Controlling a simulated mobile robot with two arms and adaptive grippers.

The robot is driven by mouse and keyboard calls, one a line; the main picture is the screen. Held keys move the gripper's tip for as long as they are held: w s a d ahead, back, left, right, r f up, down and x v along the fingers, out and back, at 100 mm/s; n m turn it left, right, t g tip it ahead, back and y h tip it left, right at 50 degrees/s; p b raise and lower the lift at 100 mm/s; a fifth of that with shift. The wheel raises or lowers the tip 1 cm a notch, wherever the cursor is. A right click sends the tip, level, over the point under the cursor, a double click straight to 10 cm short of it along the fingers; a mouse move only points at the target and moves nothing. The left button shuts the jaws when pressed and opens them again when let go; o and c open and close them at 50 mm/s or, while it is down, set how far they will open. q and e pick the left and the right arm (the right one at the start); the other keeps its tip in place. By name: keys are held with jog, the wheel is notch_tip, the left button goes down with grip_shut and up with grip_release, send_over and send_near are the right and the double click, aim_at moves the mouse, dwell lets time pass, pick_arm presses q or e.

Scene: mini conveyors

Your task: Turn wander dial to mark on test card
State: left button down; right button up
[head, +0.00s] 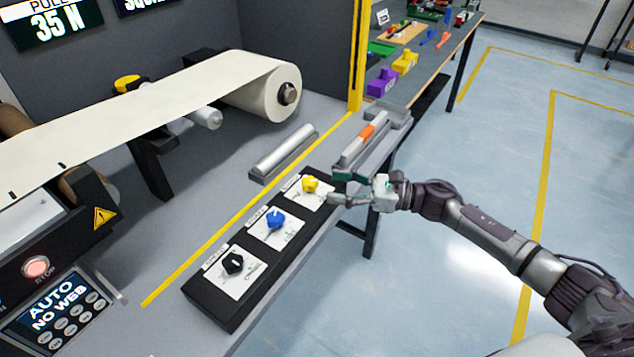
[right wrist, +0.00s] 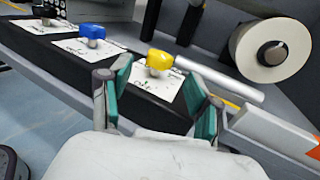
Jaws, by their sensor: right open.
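A black panel box (head: 207,299) carries three dials on white cards: a black dial (head: 233,262), a blue dial (head: 276,217) and a yellow dial (head: 310,184). The small labels are too blurred to tell which is wander, and I cannot single out the test card. My right gripper (head: 342,200) is just right of the yellow dial, apart from it. In the right wrist view, its green-padded fingers (right wrist: 158,101) are open and empty, with the yellow dial (right wrist: 159,62) ahead between them. The blue dial (right wrist: 92,31) is farther left. My left gripper is out of view.
A metal roller (head: 285,152) sits beyond the panel. The white web roll (head: 270,92) and a lit AUTO NO WEB screen (head: 60,312) stand left. Open floor lies right.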

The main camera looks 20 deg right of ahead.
jog(key=v, duration=0.5)
